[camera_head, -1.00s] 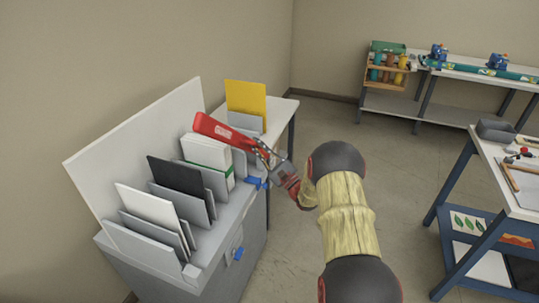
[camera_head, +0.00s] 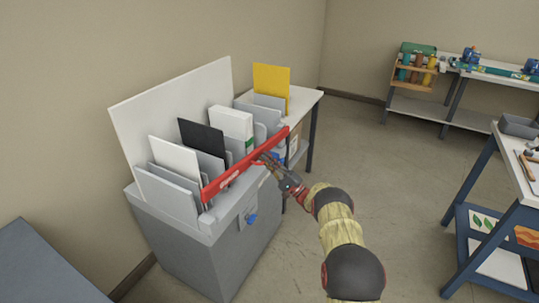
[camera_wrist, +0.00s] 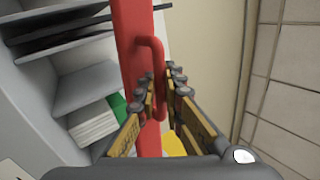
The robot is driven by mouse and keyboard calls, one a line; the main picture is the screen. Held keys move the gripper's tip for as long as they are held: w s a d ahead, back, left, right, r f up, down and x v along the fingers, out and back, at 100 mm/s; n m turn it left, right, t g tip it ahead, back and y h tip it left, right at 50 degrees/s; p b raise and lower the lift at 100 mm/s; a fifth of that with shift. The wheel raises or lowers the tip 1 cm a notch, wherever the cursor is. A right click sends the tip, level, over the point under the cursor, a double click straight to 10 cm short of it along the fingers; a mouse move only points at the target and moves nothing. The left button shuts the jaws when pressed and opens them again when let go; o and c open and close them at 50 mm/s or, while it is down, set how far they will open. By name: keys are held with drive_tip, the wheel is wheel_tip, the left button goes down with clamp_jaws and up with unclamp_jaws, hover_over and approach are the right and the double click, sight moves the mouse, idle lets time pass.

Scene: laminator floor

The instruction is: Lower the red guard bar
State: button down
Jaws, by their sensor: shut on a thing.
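The red guard bar (camera_head: 230,175) runs along the front of the grey cabinet with upright dividers (camera_head: 170,192), in front of the boards. In the head view it slopes up from the near left end to the far right end. My gripper (camera_head: 262,158) is at the bar's right half. In the wrist view the bar (camera_wrist: 133,45) crosses the picture top to bottom, with a red loop handle (camera_wrist: 158,75) on it. My gripper (camera_wrist: 160,95) has its fingers on either side of the handle and is shut on it. The fingertips partly hide the handle.
A blue latch (camera_head: 250,219) is on the cabinet front. A blue-grey surface (camera_head: 40,265) is at lower left. A workbench (camera_head: 520,185) stands at right; the floor between is clear.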

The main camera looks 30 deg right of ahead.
drive_tip(key=shift+s+a+f+n+g+y, duration=0.1)
drive_tip(key=shift+f+n+g+y, duration=0.45)
drive_tip(key=shift+f+n, duration=0.6)
drive_tip(key=shift+s+a+f+n+g+y, duration=0.1)
drive_tip(key=shift+f+n+g+y, duration=0.4)
drive_tip(key=shift+f, duration=1.15)
drive_tip(key=shift+f, duration=0.15)
drive_tip(key=c, duration=2)
unclamp_jaws()
drive_tip(key=shift+t, duration=0.35)
drive_tip(key=shift+o, duration=0.2)
drive_tip(key=shift+d, duration=0.1)
drive_tip(key=v, duration=1.1)
drive_tip(key=shift+s+d+f, duration=0.15)
drive_tip(key=shift+s+d, duration=0.1)
drive_tip(key=shift+d, duration=0.05)
